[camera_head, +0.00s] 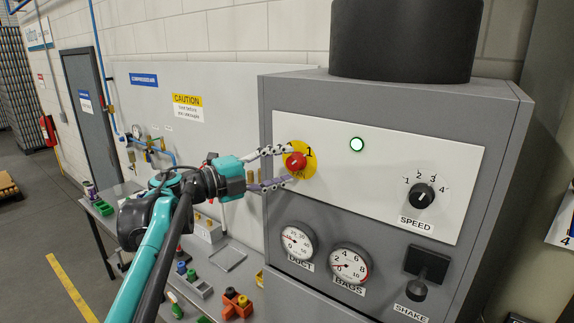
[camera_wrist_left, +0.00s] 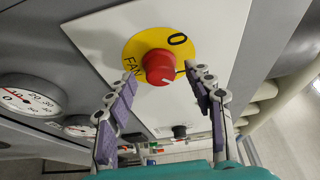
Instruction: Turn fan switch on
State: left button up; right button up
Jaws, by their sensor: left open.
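The fan switch is a red round knob (camera_head: 296,161) on a yellow disc at the left of the white panel. In the left wrist view the knob (camera_wrist_left: 159,66) shows a small pale mark, and the disc bears "FAN" and "0". A "1" shows on the disc in the head view. My left gripper (camera_head: 287,167) is open at the knob, one finger above and one below it. In the wrist view the left gripper (camera_wrist_left: 154,88) has a finger on either side, with visible gaps to the knob. Whether the fingertips reach past its face cannot be told.
A lit green-white lamp (camera_head: 357,144) and the speed dial (camera_head: 422,196) are right of the switch. A bench with small coloured parts stands under my arm.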

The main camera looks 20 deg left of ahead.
pick_arm(q)
jog(key=v, duration=1)
jog(key=shift+s+a, duration=0.1)
jog(key=a+f+n+t+y+b, duration=0.25)
jog(key=f+n+y+b, duration=0.55)
jog(key=f+n+b, duration=0.5)
jog(key=a+f+n+t+y+b, duration=0.25)
jog(key=f+n+y+b, duration=0.65)
jog(key=f, duration=0.7)
jog(key=s+d+f+n+g+h+b, duration=0.1)
jog(key=s+d+f+g+b, duration=0.2)
jog(key=f, duration=1.2)
jog(key=s+d+f+n+g+h+b, duration=0.2)
jog(key=s+d+f+g+b, duration=0.2)
jog(key=f, duration=1.1)
jog(key=s+d+f+n+g+h+b, duration=0.1)
jog(key=s+d+f+g+b, duration=0.3)
jog(key=f, duration=1.1)
jog(key=s+d+h+b, duration=0.1)
jog(key=s+d+b, duration=0.1)
jog(key=s+b, duration=0.2)
jog(key=shift+s+d+f+n, duration=0.25)
jog(key=shift+s+f+n, duration=0.1)
jog(key=shift+s, duration=0.85)
